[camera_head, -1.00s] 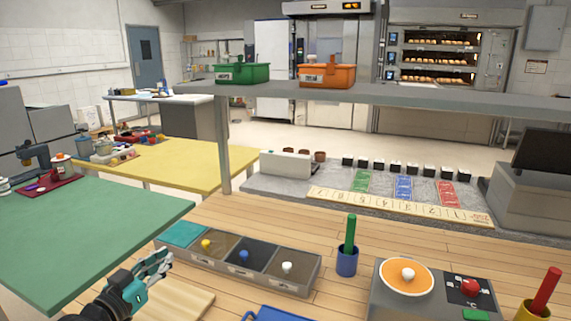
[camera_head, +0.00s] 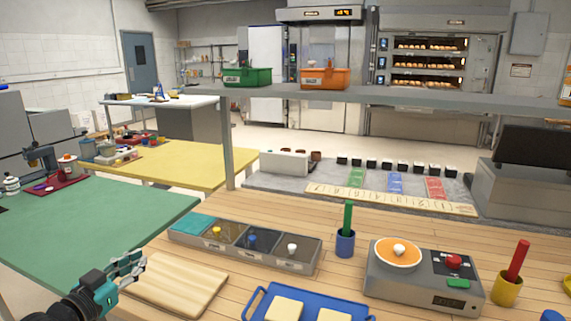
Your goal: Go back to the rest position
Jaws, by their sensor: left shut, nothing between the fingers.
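My left gripper (camera_head: 126,268) shows at the lower left, at the left edge of the wooden bench and next to a wooden board (camera_head: 176,281). Its fingers are shut with nothing between them. It touches no object that I can make out. My right gripper is outside the view.
A blue tray (camera_head: 258,299) with pale slabs lies at the bench's front. A compartment box (camera_head: 262,269), a blue cup (camera_head: 345,244) with a green stick, a grey device (camera_head: 398,291) and a yellow cup (camera_head: 507,289) with a red stick stand behind and right. A shelf (camera_head: 400,97) spans above.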

